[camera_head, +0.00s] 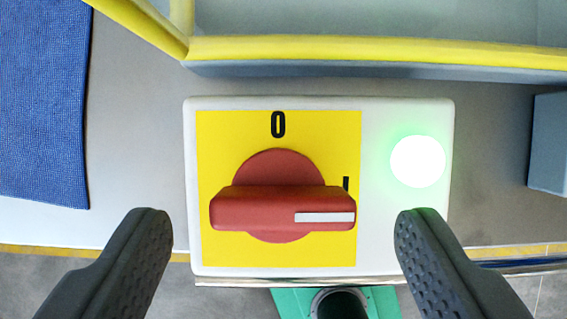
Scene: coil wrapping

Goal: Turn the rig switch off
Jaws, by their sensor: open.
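The rig switch is a red rotary handle (275,208) on a yellow plate (222,140), set in a white box (375,240). The handle lies horizontal, with its white stripe at the right end, just below the mark I. The mark 0 (278,124) is at the top of the plate. A lamp (417,161) on the right of the box glows white with a green halo. My gripper (283,218) is open, with one finger at each side of the handle and clear of it. Nothing is between the fingertips except the switch in view.
A yellow-edged frame (380,48) runs behind the box. A blue textured mat (42,100) lies at the left. A grey-blue block (547,143) stands at the right. A green part with a dark round opening (340,303) shows below the box.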

